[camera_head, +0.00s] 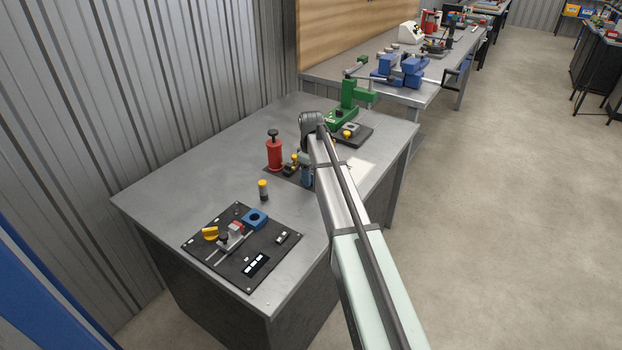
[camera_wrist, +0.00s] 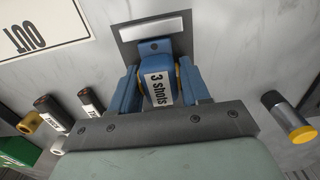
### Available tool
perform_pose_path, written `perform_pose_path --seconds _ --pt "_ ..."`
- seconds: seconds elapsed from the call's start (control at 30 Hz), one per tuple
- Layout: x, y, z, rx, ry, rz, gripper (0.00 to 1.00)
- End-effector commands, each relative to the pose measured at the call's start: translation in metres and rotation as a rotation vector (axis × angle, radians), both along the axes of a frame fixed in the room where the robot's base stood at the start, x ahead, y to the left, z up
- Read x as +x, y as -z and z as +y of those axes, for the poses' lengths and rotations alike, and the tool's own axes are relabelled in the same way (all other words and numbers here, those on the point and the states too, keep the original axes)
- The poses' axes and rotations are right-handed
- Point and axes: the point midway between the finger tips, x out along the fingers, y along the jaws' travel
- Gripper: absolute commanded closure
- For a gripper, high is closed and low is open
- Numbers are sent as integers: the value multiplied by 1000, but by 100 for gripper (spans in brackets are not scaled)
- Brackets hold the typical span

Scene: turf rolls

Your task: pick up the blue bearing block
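A blue block (camera_wrist: 156,81) with a white "3 shots" label, which looks like the bearing block, fills the middle of the wrist view. My gripper (camera_wrist: 158,88) has blue fingers on either side of it, very close. I cannot tell whether they press on it. Its lower part is hidden behind the dark bar of my gripper. In the head view a blue piece (camera_head: 306,176) shows beside my arm, above a dark plate; the arm hides the rest. Another blue block (camera_head: 255,217) with a round opening sits on the black panel at the front.
A red cylinder (camera_head: 274,152) stands left of my arm. A yellow-capped cylinder (camera_head: 263,189) stands nearer; it is also in the wrist view (camera_wrist: 288,117). A green press (camera_head: 346,108) is behind. A white "OUT" sheet (camera_wrist: 40,25) lies clear. The table's left side is bare.

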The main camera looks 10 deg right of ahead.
Motion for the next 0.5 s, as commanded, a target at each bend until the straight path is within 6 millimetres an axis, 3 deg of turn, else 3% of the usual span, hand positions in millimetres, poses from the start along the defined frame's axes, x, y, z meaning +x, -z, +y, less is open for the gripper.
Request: perform_pose_path --seconds 0.5 --pt "0 0 0 0 0 0 100"
